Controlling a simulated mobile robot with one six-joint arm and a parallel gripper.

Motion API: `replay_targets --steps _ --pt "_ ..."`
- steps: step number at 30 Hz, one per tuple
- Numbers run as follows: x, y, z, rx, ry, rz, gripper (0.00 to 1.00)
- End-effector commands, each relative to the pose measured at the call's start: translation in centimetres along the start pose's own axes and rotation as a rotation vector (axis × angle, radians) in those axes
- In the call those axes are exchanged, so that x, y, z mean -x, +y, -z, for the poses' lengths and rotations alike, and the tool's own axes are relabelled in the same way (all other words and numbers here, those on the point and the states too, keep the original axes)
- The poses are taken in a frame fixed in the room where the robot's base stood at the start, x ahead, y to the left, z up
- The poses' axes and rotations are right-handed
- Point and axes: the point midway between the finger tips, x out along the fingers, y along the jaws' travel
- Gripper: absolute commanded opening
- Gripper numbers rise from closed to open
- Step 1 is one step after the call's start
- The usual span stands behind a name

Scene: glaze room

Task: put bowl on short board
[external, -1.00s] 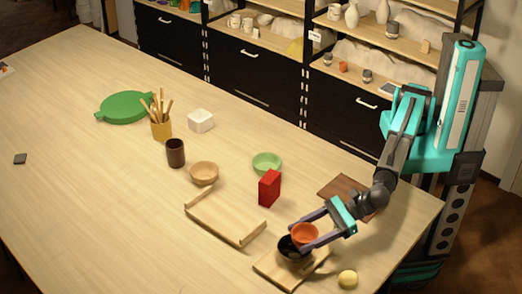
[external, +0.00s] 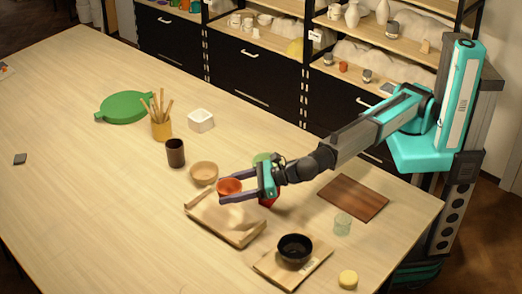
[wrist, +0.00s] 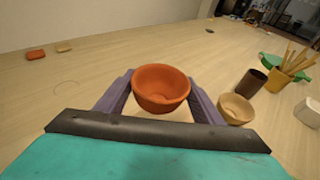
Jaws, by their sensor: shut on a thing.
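An orange bowl (external: 229,187) is upright between the fingers of my gripper (external: 224,188), which is shut on it. It also fills the space between the fingers in the wrist view (wrist: 162,87). The gripper holds it above the table, over the back of a light wooden tray with raised ends (external: 213,228). A black bowl (external: 295,249) stands on a light wooden board (external: 282,278) at the front right. A dark brown board (external: 353,197) lies bare farther back.
A tan bowl (external: 204,172) stands close behind the orange bowl. My gripper partly hides a green bowl (external: 262,158) and a red block (external: 267,202). A clear glass (external: 342,225) and a yellow round thing (external: 348,279) stand at right. The left table is mostly clear.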

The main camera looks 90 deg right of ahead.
Motion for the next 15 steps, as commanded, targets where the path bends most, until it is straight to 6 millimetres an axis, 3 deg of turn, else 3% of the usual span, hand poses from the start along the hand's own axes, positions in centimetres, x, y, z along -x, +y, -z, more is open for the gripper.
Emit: replay_targets --steps 15 --pt "-0.3 -0.08 0.81 0.0 -0.001 0.001 0.37"
